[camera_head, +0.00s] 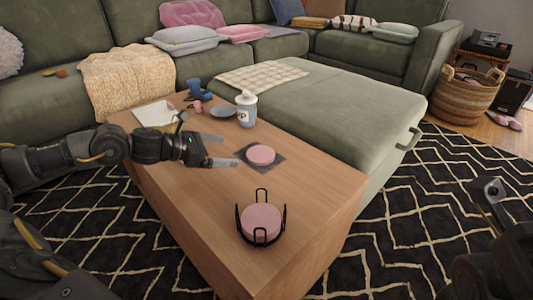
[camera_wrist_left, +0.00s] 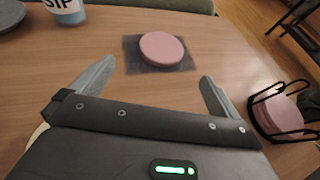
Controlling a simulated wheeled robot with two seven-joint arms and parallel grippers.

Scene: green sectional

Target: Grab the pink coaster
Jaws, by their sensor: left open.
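A round pink coaster (camera_head: 261,154) lies on a dark square mat (camera_head: 277,167) on the wooden table; the coaster also shows in the left wrist view (camera_wrist_left: 162,47). More pink, apparently stacked as a thick disc (camera_head: 261,221), sits in a black wire holder (camera_head: 284,222) nearer the table's front end; it shows at the right of the left wrist view (camera_wrist_left: 277,113). My left gripper (camera_head: 230,151) is open and empty above the table, just left of the mat. In the left wrist view its fingers (camera_wrist_left: 158,72) point towards the loose coaster, which lies beyond the tips.
A cup (camera_head: 246,110), a grey plate (camera_head: 223,111), a blue object (camera_head: 200,89) and a white sheet (camera_head: 156,114) stand or lie farther back on the table (camera_head: 200,210). A green sofa section (camera_head: 330,110) borders its right side.

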